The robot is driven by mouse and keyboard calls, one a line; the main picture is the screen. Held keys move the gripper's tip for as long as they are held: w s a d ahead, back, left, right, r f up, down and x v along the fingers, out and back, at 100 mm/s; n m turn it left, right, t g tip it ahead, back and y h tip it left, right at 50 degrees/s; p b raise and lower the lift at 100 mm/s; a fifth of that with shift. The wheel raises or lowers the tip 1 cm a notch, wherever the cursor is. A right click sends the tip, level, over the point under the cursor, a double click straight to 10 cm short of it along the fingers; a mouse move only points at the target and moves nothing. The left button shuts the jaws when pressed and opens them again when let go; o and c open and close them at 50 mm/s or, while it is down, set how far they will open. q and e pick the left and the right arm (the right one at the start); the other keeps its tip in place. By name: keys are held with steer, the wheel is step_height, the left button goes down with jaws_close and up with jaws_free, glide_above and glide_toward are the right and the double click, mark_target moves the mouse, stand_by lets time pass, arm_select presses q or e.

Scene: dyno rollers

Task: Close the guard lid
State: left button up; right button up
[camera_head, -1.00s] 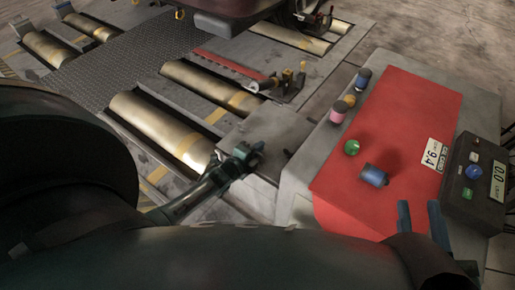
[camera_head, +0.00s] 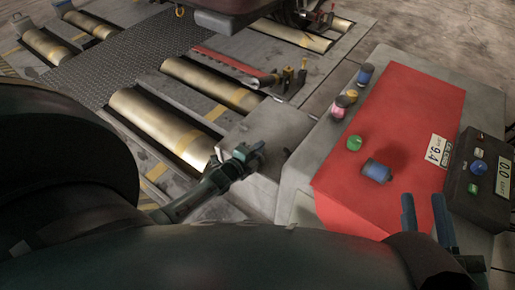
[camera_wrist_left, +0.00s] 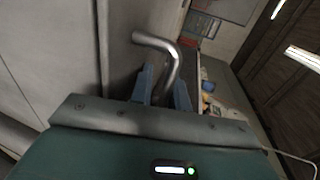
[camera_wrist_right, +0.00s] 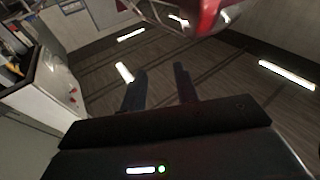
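My left gripper (camera_head: 248,153) is beside the grey console, over its lower grey top at the left. In the left wrist view its blue fingers (camera_wrist_left: 163,88) stand on either side of a bent metal bar (camera_wrist_left: 158,43). The bar comes off a grey panel (camera_wrist_left: 60,60); whether the fingers press on it I cannot tell. I cannot tell for sure which part is the guard lid. My right gripper (camera_head: 426,217) is in front of the console's red top (camera_head: 400,120). Its fingers (camera_wrist_right: 160,88) are apart and empty in the right wrist view.
A dark control box (camera_head: 477,180) stands at the right. Metal rollers (camera_head: 165,128) lie in the floor at the left. My arm hides the lower foreground.

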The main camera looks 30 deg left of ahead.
arm_select(q)
steer(key=shift+s+f, duration=0.2)
steer(key=shift+f, duration=0.1)
steer(key=shift+s, duration=0.25)
steer(key=p+v, duration=0.5)
steer(key=v, duration=0.7)
steer(key=shift+r, duration=0.45)
arm_select(e)
steer(key=shift+s+d+f+n+g+h, duration=0.2)
steer(key=shift+d+n+g+h, duration=0.15)
steer(key=shift+n+h, duration=0.2)
arm_select(q)
steer(key=shift+s+a, duration=0.1)
arm_select(e)
steer(key=shift+d, duration=0.1)
